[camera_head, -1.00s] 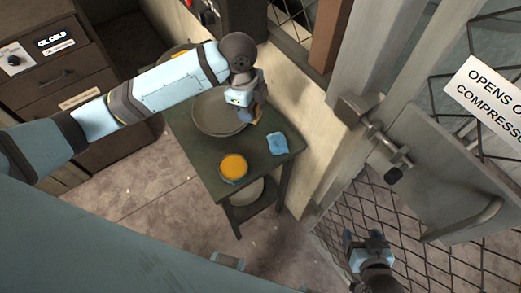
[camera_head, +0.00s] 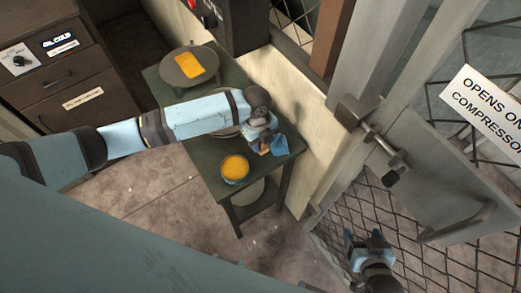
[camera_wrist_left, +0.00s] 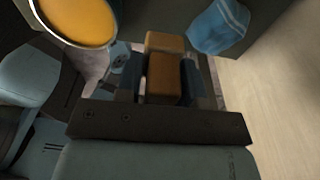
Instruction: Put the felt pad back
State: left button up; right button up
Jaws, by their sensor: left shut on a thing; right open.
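My left gripper (camera_head: 262,143) is shut on a brown block (camera_head: 264,151), which I take to be the felt pad. The block is also between the fingers of the left gripper (camera_wrist_left: 163,75) in the left wrist view, where its orange-brown end (camera_wrist_left: 165,42) shows. In the head view it is over the front part of the green table, beside a crumpled blue cloth (camera_head: 280,146). I cannot tell whether it touches the table or the cloth. My right gripper (camera_head: 364,237) is open and empty at the lower right, away from the table.
A tin of orange-yellow stuff (camera_head: 235,168) stands near the table's front left edge. A grey disc with an orange-yellow square (camera_head: 190,65) is at the far end. My left arm mostly hides a grey bowl (camera_head: 231,131). A wall and mesh door (camera_head: 440,160) border the right.

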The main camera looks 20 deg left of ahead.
aim_at(260, 158)
pick_arm(q)
notch_tip(260, 158, down, 6)
jog(key=shift+r, duration=0.1)
jog(key=shift+f, duration=0.25)
jog(key=shift+f, duration=0.15)
jog(key=o, duration=0.8)
jog(key=shift+o, duration=0.2)
